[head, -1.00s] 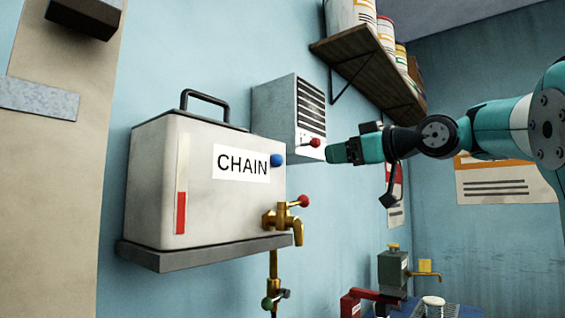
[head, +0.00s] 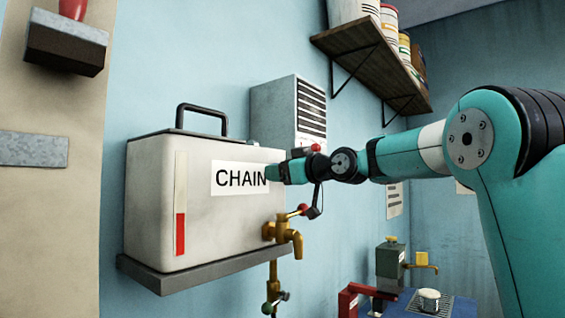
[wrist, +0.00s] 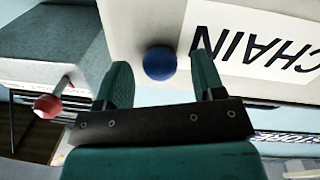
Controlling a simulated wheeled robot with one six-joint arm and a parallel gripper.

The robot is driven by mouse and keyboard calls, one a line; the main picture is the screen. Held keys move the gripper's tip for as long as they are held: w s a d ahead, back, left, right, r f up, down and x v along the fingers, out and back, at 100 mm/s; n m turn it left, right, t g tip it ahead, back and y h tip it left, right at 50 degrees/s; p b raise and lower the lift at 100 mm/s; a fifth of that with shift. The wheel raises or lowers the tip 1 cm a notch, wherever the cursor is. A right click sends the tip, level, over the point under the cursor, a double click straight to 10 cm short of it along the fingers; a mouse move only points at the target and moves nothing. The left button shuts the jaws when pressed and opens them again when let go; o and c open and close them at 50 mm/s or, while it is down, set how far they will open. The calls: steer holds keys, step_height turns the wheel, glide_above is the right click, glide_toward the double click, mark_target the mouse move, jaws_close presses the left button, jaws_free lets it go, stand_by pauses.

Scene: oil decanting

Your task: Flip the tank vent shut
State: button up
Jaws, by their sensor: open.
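The white CHAIN tank (head: 195,215) sits on a grey wall shelf, with a black handle on its lid. It shows upside down in the wrist view (wrist: 285,15). A round blue knob (wrist: 160,62), which looks like the vent, is on the tank's face beside the CHAIN label (wrist: 262,50). My gripper (wrist: 162,70) is open, and its fingers appear on either side of the blue knob in that view. I cannot tell whether they touch it. In the head view my gripper (head: 272,174) is at the label's right end and hides the knob.
A brass tap (head: 284,232) with a red-tipped lever is just below my gripper. A grey louvred wall box (head: 272,108) with a red knob (wrist: 48,106) is close behind. A wooden shelf (head: 372,60) with tins is up right. Below stands a blue bench (head: 425,304).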

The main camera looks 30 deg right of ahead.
steer(key=shift+w+a, duration=0.1)
steer(key=shift+w, duration=0.1)
steer(key=shift+c, duration=0.2)
jaws_close()
steer(key=shift+r, duration=0.1)
